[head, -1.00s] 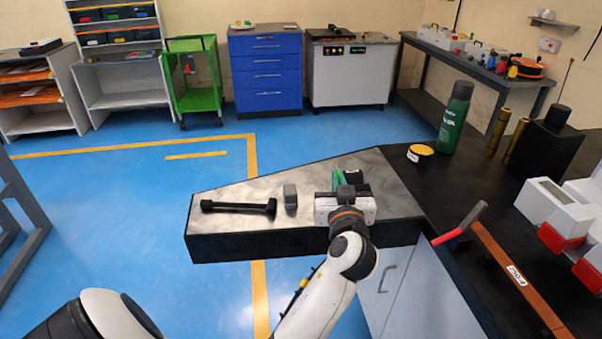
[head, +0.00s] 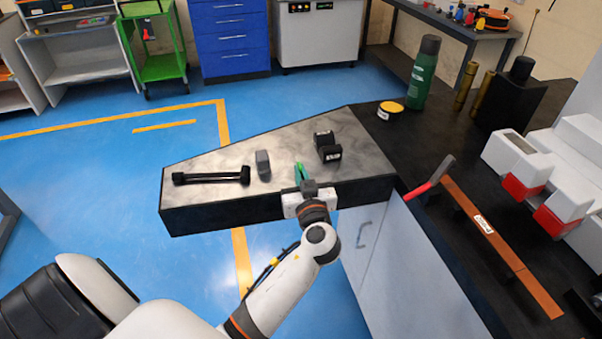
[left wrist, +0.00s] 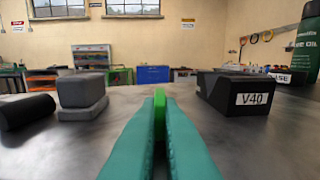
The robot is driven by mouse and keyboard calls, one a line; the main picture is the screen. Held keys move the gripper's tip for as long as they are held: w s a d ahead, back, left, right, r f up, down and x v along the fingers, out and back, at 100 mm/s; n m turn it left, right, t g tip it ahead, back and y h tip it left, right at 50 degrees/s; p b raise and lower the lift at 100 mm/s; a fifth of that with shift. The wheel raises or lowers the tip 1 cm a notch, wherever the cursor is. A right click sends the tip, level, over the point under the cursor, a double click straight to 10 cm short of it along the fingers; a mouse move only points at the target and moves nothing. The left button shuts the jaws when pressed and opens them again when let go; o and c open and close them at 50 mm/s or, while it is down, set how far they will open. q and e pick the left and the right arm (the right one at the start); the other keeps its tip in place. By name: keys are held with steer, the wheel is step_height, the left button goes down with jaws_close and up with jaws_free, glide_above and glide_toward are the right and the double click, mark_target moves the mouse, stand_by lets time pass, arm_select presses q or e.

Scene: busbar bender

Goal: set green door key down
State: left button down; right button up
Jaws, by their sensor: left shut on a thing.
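My left gripper (head: 302,178) is at the front edge of the grey metal worktop (head: 215,168). It is shut on the green door key (left wrist: 160,112), which shows as a thin upright green piece between the teal fingers in the left wrist view. The key lies close to the worktop surface; whether it touches cannot be told. Most of the key is hidden by the fingers. My right gripper is not in view.
A black V40 block (head: 327,147) stands right of the left gripper. A grey block (head: 263,164) and a black hammer-like tool (head: 211,177) lie to the left. A yellow-lidded tin (head: 390,109) and green bottle (head: 423,73) stand further right. The far worktop is clear.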

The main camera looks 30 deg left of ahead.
arm_select(q)
steer(key=shift+f+b, duration=0.3)
steer(key=shift+b, duration=0.1)
steer(key=c, duration=1.6)
jaws_free()
steer(key=shift+r, duration=0.15)
steer(key=shift+r+p, duration=0.2)
steer(key=shift+p, duration=0.2)
steer(key=shift+s+d+f, duration=0.15)
steer(key=shift+d, duration=0.05)
steer(key=b+v, duration=0.3)
steer(key=v, duration=0.8)
steer(key=shift+s+d+b, duration=0.15)
steer(key=shift+b, duration=0.25)
